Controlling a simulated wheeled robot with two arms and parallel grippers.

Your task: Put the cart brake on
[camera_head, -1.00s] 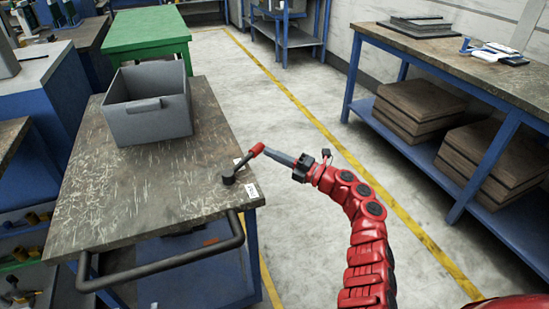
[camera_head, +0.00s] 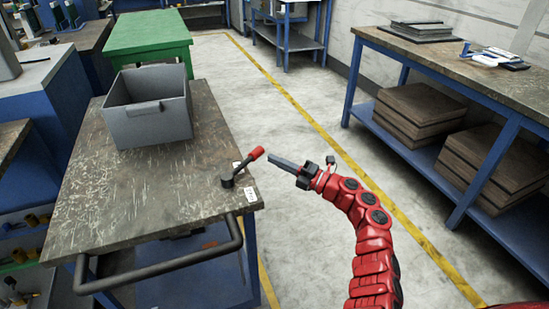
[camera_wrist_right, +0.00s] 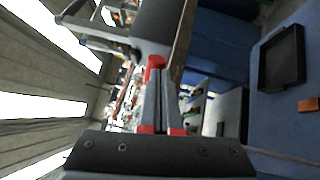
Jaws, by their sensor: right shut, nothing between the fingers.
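The cart (camera_head: 130,215) has a worn brown top and a black push handle (camera_head: 165,262) at its near end. A black brake lever with a red knob (camera_head: 256,153) stands on its right near corner, tilted up towards the right. My right gripper (camera_head: 271,158) is shut and empty, with its tips just right of the knob; a slight gap seems to show. In the right wrist view, the red knob (camera_wrist_right: 155,64) shows just beyond the closed fingertips (camera_wrist_right: 160,85); contact cannot be told there. My left gripper is not in view.
A grey bin (camera_head: 150,125) stands on the cart's far half. A small white label (camera_head: 250,194) is beside the lever. A green-topped table (camera_head: 148,32) is behind, and a blue-framed workbench (camera_head: 480,75) with stacked boards is at the right. The floor between is clear.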

